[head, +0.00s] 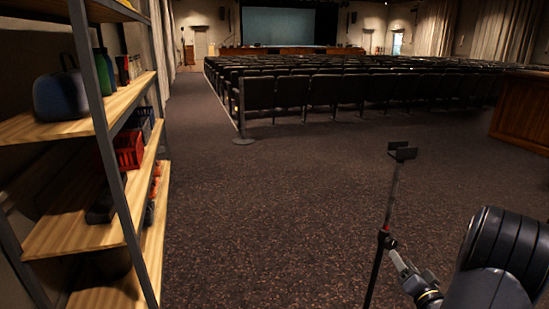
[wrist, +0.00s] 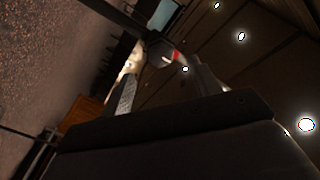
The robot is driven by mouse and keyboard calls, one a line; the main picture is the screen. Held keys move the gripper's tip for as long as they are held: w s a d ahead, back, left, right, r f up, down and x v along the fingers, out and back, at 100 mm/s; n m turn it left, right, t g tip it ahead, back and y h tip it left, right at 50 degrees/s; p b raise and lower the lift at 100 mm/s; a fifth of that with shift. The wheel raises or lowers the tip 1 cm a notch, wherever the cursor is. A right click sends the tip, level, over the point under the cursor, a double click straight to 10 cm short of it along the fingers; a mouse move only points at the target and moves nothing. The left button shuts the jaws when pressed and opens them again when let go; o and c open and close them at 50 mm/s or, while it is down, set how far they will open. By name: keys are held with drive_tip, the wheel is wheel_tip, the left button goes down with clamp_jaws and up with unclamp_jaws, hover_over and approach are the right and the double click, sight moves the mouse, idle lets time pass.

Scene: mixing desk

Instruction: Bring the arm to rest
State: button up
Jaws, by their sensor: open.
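My gripper (head: 410,268) is at the lower right of the head view, at the end of my arm. Its jaws are open. A thin dark stand (head: 395,190) with a U-shaped bracket on top and a red ring lower down rises beside the fingers. In the wrist view the two fingers of my gripper (wrist: 163,72) stand apart, with the stand's pole and red mark (wrist: 172,55) showing beyond or between them. I cannot tell whether they touch it. The foot of the stand is out of the head view.
A shelf unit (head: 85,228) with a blue speaker (head: 65,97) and a red crate (head: 128,149) stands at the left. Rows of dark seats (head: 290,92) fill the back. A wooden desk (head: 522,108) is at the right. The carpet (head: 255,215) between is clear.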

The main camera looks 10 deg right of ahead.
sight(392, 246)
drive_tip(key=w, duration=0.6)
drive_tip(key=shift+w+d+b, duration=0.35)
drive_tip(key=shift+w, duration=0.05)
drive_tip(key=shift+s, duration=0.1)
drive_tip(key=shift+s, duration=0.1)
